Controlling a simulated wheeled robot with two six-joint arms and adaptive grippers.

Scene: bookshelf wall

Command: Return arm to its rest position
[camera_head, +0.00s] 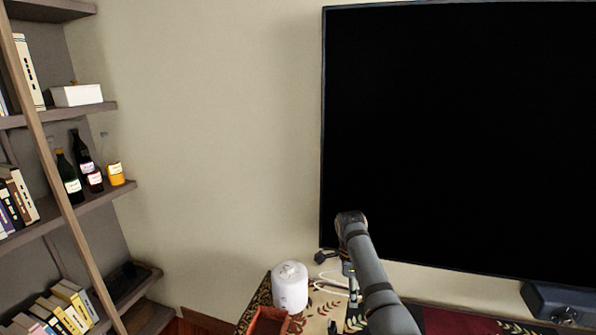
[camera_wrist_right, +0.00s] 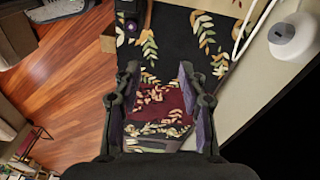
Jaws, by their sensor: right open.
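My right arm (camera_head: 372,275) rises from the bottom of the head view and bends at a joint in front of the black screen. My right gripper (camera_head: 351,286) hangs below that joint, small and partly hidden by the arm. In the right wrist view my right gripper (camera_wrist_right: 158,78) is open, with its two fingers apart and nothing between them. A dark patterned cloth with leaves and a red part (camera_wrist_right: 160,98) shows beyond the fingers. My left arm and gripper are not in view.
A large black screen (camera_head: 460,130) stands behind the arm. A white cylindrical container (camera_head: 290,288) and a reddish box (camera_head: 267,322) stand on the patterned surface. A bookshelf (camera_head: 75,212) with bottles and books is at the left. Wooden floor (camera_wrist_right: 65,75) shows in the wrist view.

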